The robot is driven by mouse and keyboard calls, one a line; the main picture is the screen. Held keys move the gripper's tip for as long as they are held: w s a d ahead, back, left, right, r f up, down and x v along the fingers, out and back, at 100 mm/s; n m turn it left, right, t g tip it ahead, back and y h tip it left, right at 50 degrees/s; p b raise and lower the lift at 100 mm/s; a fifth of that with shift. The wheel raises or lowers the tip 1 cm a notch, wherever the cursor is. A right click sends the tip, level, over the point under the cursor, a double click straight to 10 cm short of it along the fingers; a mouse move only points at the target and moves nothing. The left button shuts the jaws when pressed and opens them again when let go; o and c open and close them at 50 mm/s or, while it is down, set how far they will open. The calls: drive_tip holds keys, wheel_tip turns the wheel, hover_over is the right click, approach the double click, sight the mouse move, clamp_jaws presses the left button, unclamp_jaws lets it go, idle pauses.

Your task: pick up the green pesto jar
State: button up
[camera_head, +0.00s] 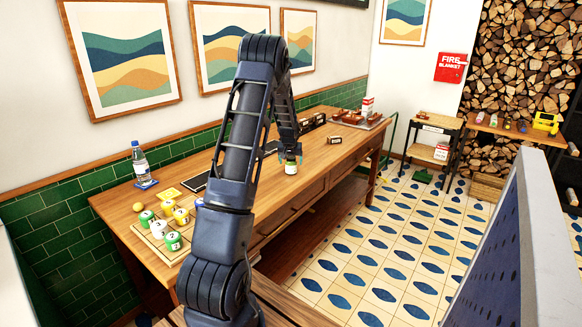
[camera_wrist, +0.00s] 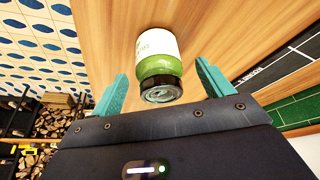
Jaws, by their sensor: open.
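The green pesto jar (camera_wrist: 157,62) has a pale label, green contents and a dark lid. In the wrist view it is on the wooden table (camera_wrist: 220,25), just beyond the gap between my fingertips. My gripper (camera_wrist: 160,82) is open, with one teal finger toward each side of the jar and space on both sides. In the head view the jar (camera_head: 291,168) shows just under my gripper (camera_head: 290,158), near the table's front edge. My arm hides part of the table behind it.
A water bottle (camera_head: 140,160) stands on a blue coaster near the wall. Dark boxes and a tray (camera_head: 357,122) are at the far end.

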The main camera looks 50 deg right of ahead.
drive_tip(key=shift+x, duration=1.5)
drive_tip(key=shift+r, duration=0.1)
drive_tip(key=c, duration=1.3)
